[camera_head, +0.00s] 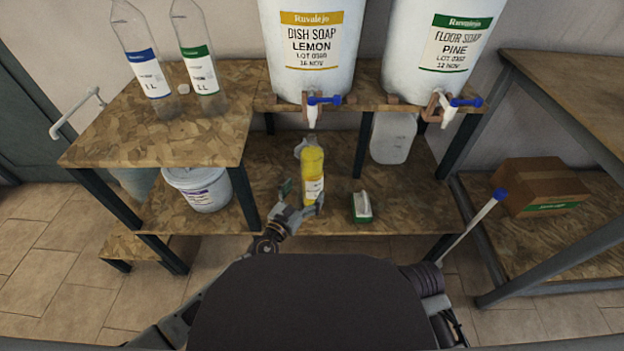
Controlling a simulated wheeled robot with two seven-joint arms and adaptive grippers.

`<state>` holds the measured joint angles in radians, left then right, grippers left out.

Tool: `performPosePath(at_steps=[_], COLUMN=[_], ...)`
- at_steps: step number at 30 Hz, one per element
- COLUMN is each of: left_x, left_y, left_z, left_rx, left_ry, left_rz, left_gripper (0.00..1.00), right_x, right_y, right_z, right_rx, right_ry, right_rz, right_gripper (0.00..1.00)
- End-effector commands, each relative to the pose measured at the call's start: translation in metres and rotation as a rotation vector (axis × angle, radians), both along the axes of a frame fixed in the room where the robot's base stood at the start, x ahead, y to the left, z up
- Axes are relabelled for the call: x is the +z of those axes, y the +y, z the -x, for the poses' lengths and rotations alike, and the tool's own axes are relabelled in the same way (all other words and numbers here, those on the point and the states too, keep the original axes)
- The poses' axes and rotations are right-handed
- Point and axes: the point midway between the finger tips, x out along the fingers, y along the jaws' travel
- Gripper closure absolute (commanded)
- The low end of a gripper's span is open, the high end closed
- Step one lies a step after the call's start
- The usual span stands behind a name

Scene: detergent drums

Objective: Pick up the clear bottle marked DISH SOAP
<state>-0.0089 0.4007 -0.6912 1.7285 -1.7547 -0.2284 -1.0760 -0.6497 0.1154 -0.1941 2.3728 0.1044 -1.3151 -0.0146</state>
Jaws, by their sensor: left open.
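A clear bottle filled with yellow liquid (312,160) stands upright on the lower shelf, below the tap of the drum marked DISH SOAP LEMON (310,80). Its small white label is too small to read. My left gripper (303,194) is open at the bottle's lower part, one finger left of it and the other low in front, near its right side. I cannot tell whether they touch it. Two empty clear bottles stand on the upper left shelf, one with a blue label (148,75) and one with a green label (200,72). My right gripper is not in view.
The FLOOR SOAP PINE drum (450,60) stands at upper right, its tap overhanging the shelf. A green-and-white block (361,207) lies right of the yellow bottle. A white bucket (198,188) is at left. Shelf legs and the upper board (165,140) limit room there.

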Motion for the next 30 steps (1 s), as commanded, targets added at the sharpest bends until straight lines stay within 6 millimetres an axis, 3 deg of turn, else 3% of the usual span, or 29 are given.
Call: performPosePath(at_steps=[6, 20, 30], left_x=[0.0, 0.001, 0.006], left_y=[-0.006, -0.007, -0.014], left_z=[-0.01, -0.013, -0.04], left_rx=[-0.001, -0.001, 0.0], left_ry=[0.0, 0.001, 0.0], left_rz=[0.001, 0.002, 0.002], left_gripper=[0.1, 0.1, 0.1], right_x=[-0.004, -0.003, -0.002], right_y=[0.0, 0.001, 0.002], right_z=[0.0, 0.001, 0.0], right_rx=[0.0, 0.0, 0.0], right_ry=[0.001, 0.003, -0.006], right_rz=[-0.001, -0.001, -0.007], right_gripper=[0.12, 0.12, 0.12])
